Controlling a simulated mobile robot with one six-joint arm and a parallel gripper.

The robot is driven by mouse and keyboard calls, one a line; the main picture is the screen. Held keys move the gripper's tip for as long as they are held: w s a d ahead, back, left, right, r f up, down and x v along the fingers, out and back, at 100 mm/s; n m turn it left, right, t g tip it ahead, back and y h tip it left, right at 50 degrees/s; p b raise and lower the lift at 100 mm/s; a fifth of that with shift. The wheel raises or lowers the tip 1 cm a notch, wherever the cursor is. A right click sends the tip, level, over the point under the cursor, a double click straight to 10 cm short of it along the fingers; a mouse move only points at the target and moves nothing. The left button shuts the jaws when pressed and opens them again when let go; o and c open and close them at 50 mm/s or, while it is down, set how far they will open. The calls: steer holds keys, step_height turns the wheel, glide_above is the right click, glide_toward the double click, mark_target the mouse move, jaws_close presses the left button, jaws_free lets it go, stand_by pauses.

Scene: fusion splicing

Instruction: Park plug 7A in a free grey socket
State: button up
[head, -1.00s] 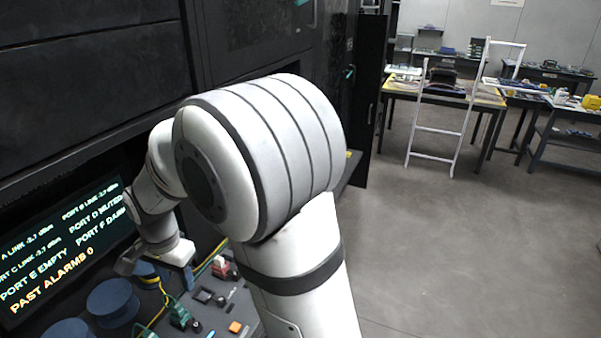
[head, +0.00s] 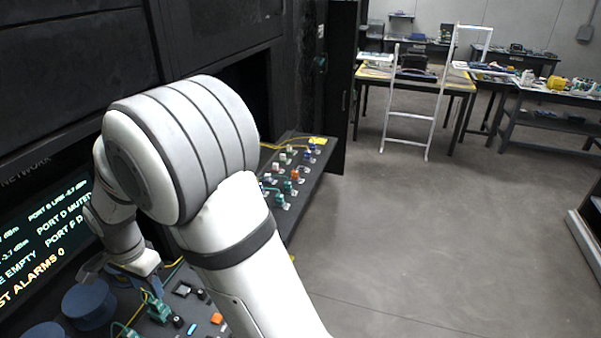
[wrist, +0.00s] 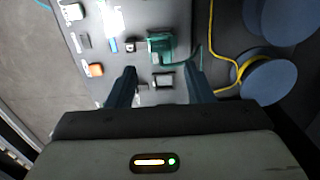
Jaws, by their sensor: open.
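In the wrist view my gripper (wrist: 160,78) is open, with one dark finger on each side and nothing held between them. A green plug (wrist: 160,47) with a cable lies just beyond the fingertips, apart from them. A small dark socket with a pale face (wrist: 163,81) shows between the fingers. In the head view the gripper (head: 120,274) is low at the left, near a green plug (head: 157,308). No label is readable, so I cannot tell which plug is 7A or which grey socket is free.
Blue round spools (head: 88,302) stand left of the panel, with a yellow cable (wrist: 219,57) beside them. An orange block (wrist: 95,70) sits on the panel. Several more plugs (head: 276,167) stand on the far panel. A status screen (head: 40,235) is at left. Floor at right is open.

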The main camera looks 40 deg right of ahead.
mark_target(153, 300)
step_height(153, 300, down, 7)
steer(key=b, duration=0.4)
steer(key=shift+r, duration=0.15)
steer(key=shift+c, duration=0.2)
stand_by(0.8)
jaws_close()
stand_by(0.3)
steer(key=shift+w+r, duration=0.1)
steer(key=shift+r, duration=0.15)
steer(key=shift+r+p, duration=1.8)
steer(key=shift+r, duration=1.05)
